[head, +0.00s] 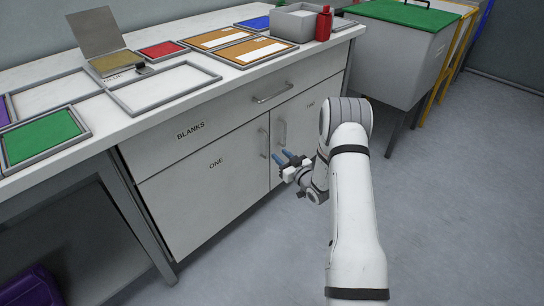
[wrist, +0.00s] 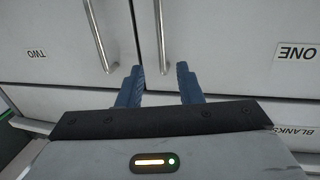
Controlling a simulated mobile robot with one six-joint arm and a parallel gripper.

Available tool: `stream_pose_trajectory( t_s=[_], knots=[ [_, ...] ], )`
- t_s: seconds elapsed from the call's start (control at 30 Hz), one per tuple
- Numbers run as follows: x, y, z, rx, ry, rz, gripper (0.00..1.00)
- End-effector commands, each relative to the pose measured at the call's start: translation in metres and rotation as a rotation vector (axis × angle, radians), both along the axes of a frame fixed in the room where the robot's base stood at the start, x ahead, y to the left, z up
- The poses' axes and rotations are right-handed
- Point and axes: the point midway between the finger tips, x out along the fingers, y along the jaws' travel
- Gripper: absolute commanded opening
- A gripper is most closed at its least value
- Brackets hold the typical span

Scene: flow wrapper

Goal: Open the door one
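Door one (head: 210,185) is a grey cabinet door marked ONE, and it is shut. Its upright bar handle (head: 264,143) is near its right edge. In the wrist view, which is upside down, door one (wrist: 240,40) is on the right and its handle (wrist: 161,30) hangs near the seam. My gripper (head: 283,156) has blue fingers and is in front of the cabinet, low and right of that handle. In the wrist view my gripper (wrist: 160,74) is open and empty. The handle's end lies beyond the fingertips, roughly in line with the gap, apart from them.
Door two (wrist: 60,50), with its own handle (head: 282,132), adjoins door one. A drawer marked BLANKS (head: 220,117) is above the doors. Trays and a red bottle (head: 323,24) stand on the worktop. A grey bin (head: 405,55) is at right. The floor in front is clear.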

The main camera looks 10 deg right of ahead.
Motion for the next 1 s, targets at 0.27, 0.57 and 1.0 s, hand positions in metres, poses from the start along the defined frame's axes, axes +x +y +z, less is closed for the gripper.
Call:
stream_pose_trajectory(
  t_s=[0.27,0.57,1.0],
  knots=[
    [0.024,0.013,-0.008,0.012,-0.017,0.012,0.32],
    [0.062,0.030,-0.008,0.012,-0.016,0.008,0.32],
    [0.069,0.032,-0.006,0.013,-0.013,0.006,0.28]
  ],
)
